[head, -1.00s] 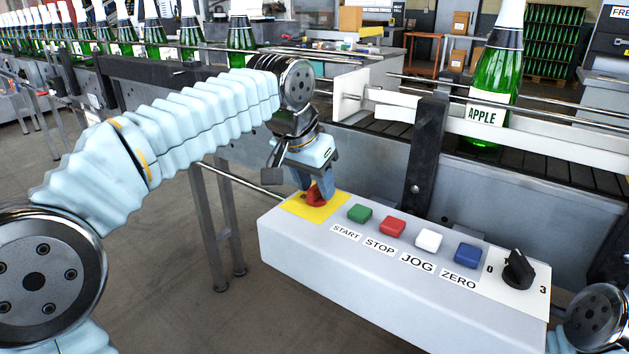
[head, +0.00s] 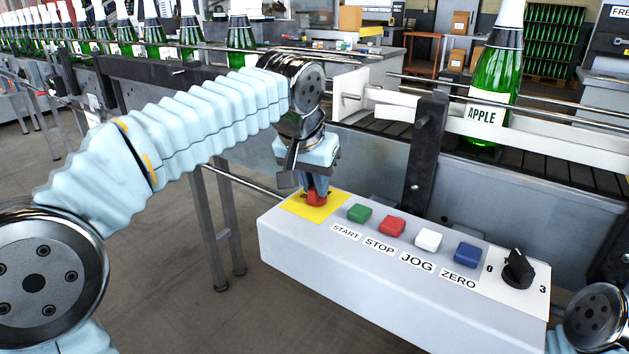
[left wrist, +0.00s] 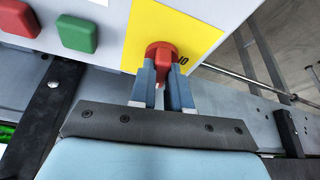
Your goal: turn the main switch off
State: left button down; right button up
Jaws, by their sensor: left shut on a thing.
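The main switch is a red rotary knob (head: 316,198) on a yellow plate (head: 298,207) at the left end of the grey control box (head: 330,262). My left gripper (head: 315,190) points down over the plate and is shut on the red knob. In the left wrist view the red knob (left wrist: 161,52) sits between the two fingers of the gripper (left wrist: 162,75), on the yellow plate (left wrist: 203,38). Part of a black mark shows beside the knob; the rest is hidden. My right gripper is out of view.
Beside the plate are green (head: 359,213), red (head: 392,227), white (head: 428,239) and blue (head: 467,255) buttons, then a black selector (head: 518,268). Behind the box stand a dark post (head: 425,155) and a conveyor with a green bottle (head: 494,80).

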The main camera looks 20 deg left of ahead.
pick_arm(q)
jog(key=n+y, duration=0.1)
jog(key=n, duration=0.3)
jog(key=shift+d+y, duration=0.15)
jog(key=shift+y, duration=0.25)
jog(key=n+y, duration=0.1)
jog(key=n, duration=0.3)
jog(key=shift+w+d, duration=0.1)
jog(key=shift+d, duration=0.05)
jog(key=n, duration=0.2)
jog(key=n+g+y, duration=0.1)
jog(key=n, duration=0.1)
jog(key=shift+g, duration=0.3)
jog(key=shift+w+n+g+y, duration=0.1)
jog(key=shift+n+g+y, duration=0.4)
jog(key=shift+n, duration=1.3)
jog(key=c, duration=1.1)
grip_release()
jog(key=shift+d+r, duration=0.1)
jog(key=shift+r, duration=0.05)
